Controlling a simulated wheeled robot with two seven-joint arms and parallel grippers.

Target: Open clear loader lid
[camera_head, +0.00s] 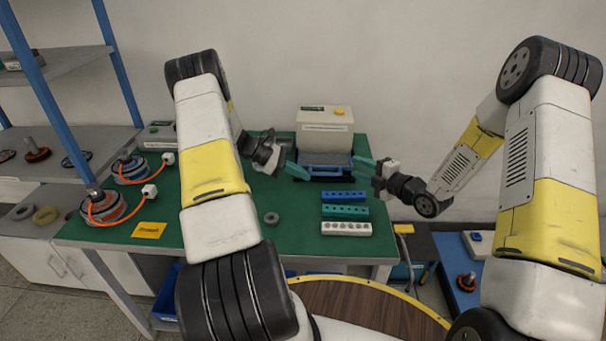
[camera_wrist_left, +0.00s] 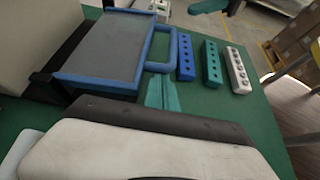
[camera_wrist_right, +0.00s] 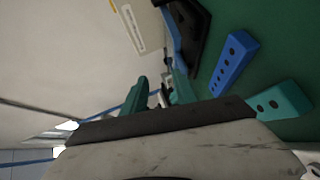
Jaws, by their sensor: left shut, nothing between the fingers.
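The loader (camera_head: 325,128) is a pale box with a yellow button at the back of the green table. Its lid (camera_head: 322,159), a see-through grey panel in a blue frame, lies low at the front and looks closed. The left wrist view shows the lid (camera_wrist_left: 108,48) and its blue loop handle (camera_wrist_left: 168,52). My left gripper (camera_head: 299,171) is shut and empty, just left of the lid; its teal fingertips (camera_wrist_left: 162,92) appear beside the handle, with no clear contact. My right gripper (camera_head: 368,170) is open and empty, right of the loader.
Blue (camera_head: 345,197), teal (camera_head: 345,212) and white (camera_head: 346,229) hole blocks lie in front of the loader. A small grey ring (camera_head: 271,218) lies left of them. Two hub motors with orange cables (camera_head: 104,206) and a yellow card (camera_head: 149,230) are at the table's left.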

